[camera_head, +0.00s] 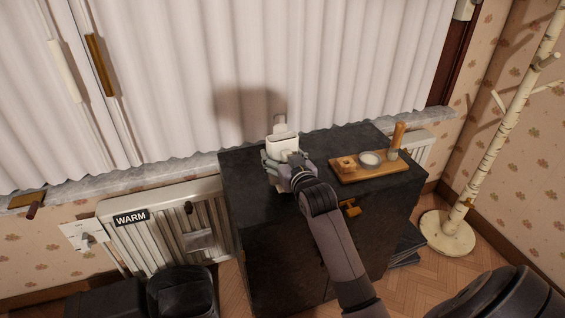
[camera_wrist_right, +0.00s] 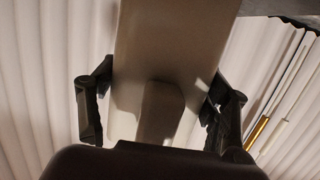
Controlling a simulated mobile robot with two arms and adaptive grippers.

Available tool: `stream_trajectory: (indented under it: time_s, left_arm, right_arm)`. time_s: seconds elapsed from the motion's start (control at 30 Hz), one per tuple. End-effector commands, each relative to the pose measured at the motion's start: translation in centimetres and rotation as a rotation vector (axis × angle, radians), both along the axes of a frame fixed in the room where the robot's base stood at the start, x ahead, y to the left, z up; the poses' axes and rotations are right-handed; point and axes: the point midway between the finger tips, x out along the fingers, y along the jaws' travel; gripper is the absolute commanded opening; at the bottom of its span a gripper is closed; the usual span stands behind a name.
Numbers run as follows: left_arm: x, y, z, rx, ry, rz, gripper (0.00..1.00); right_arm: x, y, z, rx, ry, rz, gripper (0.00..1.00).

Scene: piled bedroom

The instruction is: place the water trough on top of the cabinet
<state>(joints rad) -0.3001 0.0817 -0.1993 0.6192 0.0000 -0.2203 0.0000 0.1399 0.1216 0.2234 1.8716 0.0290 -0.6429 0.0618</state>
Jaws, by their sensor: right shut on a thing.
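The water trough (camera_head: 284,144) is a small white vessel with an upright back part, at the middle of the head view. My right gripper (camera_head: 284,162) is shut on it, with fingers on both sides. The trough is over the left part of the black cabinet's top (camera_head: 310,169); I cannot tell whether it touches the surface. In the right wrist view the pale trough (camera_wrist_right: 170,50) fills the middle between the two dark fingers of the right gripper (camera_wrist_right: 160,108). My left gripper is not in view.
A wooden tray (camera_head: 373,177) with a small white dish (camera_head: 370,159) and an upright wooden piece (camera_head: 397,137) occupies the cabinet's right side. White curtains (camera_head: 290,70) hang behind. A radiator (camera_head: 170,222) is left, and a birch coat stand (camera_head: 480,150) right.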

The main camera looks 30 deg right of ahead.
Motion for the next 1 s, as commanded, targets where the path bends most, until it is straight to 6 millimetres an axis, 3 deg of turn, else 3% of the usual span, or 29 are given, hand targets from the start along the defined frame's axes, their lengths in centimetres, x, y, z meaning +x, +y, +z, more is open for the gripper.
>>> stream_trajectory:
  time_s: [0.13,0.5,0.53,0.8,1.0]
  left_arm:
    - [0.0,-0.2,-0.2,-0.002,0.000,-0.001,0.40]
    - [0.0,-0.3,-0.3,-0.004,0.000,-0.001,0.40]
    - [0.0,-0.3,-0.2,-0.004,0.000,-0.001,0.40]
    - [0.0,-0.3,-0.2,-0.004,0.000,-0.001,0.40]
    - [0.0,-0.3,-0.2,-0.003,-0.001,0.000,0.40]
  right_arm:
    - [0.0,0.0,-1.5,0.000,-0.004,0.000,0.46]
    - [0.0,0.0,-1.9,-0.001,-0.005,0.000,0.46]
    - [0.0,0.0,-2.0,0.001,-0.001,0.000,0.72]
    - [0.0,0.0,-2.0,0.001,-0.001,0.000,0.90]
    - [0.0,0.0,-2.0,0.000,-0.002,0.000,0.91]
